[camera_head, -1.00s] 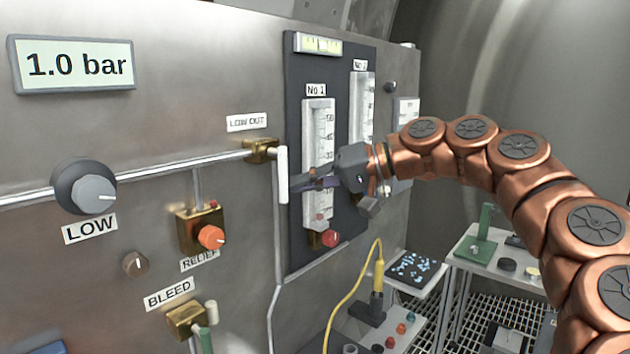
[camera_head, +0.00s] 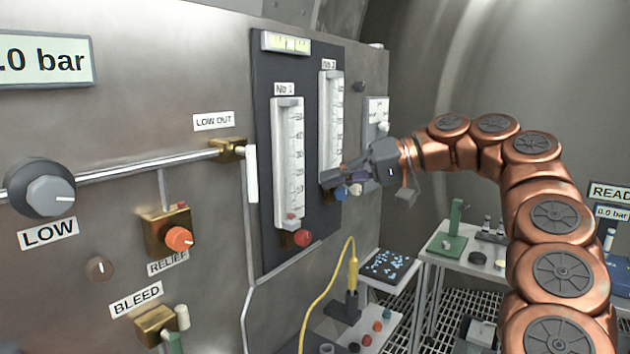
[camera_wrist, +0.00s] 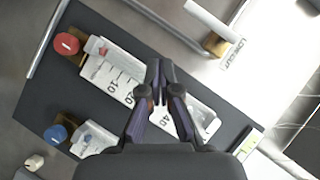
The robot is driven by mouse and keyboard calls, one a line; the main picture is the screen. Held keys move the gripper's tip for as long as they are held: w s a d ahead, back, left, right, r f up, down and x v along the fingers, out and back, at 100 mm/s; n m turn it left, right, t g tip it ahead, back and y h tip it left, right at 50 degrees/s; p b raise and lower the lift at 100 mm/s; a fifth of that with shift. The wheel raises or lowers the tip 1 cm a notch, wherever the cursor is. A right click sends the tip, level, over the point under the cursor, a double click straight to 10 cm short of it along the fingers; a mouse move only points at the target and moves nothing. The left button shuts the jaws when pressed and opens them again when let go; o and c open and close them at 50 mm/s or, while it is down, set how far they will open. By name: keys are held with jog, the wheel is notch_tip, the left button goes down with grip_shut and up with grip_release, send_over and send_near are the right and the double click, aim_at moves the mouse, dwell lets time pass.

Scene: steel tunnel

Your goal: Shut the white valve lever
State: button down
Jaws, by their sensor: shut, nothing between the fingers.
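The white valve lever (camera_head: 251,173) hangs straight down from the brass LOW OUT valve (camera_head: 228,150), across the line of the horizontal pipe and beside the down pipe. In the wrist view the white lever (camera_wrist: 211,18) shows at the top, by the brass body (camera_wrist: 214,44). My gripper (camera_head: 335,181) is to the right of the lever, apart from it, in front of the lower part of the No 2 flowmeter. In the wrist view its dark fingers (camera_wrist: 159,72) are together, with nothing between them, and the flowmeter scales show behind them.
Two flowmeters stand on a dark panel; the No 1 tube (camera_head: 287,165) lies between lever and gripper. A red knob (camera_head: 303,238) sticks out below it. The orange RELIEF knob (camera_head: 179,239) and the BLEED valve (camera_head: 155,325) are lower left. A yellow cable (camera_head: 325,300) hangs below.

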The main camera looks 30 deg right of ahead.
jog(key=shift+s+d, duration=0.65)
jog(key=shift+d, duration=0.25)
jog(key=s+a+f+n+g+h+p, duration=0.1)
jog(key=s+a+n+g, duration=0.15)
jog(key=a, duration=0.75)
jog(key=s+a+f+n+g+h+p, duration=0.1)
jog(key=s+a+g, duration=0.15)
jog(key=a, duration=0.75)
jog(key=s+a+f+g+h, duration=0.1)
jog(key=s+a+f+h, duration=0.15)
jog(key=a+f, duration=0.3)
jog(key=s+d+f+m+g+h+p, duration=0.1)
jog(key=s+d+f+g+h, duration=0.1)
jog(key=s+f, duration=0.7)
jog(key=s+d+f+g+h+p, duration=0.1)
jog(key=s+d+f+g+h, duration=0.2)
jog(key=s+f, duration=0.7)
notch_tip(320, 180, down, 5)
jog(key=shift+r+m+h, duration=0.15)
jog(key=shift+m+h, duration=0.2)
jog(key=shift+h, duration=0.3)
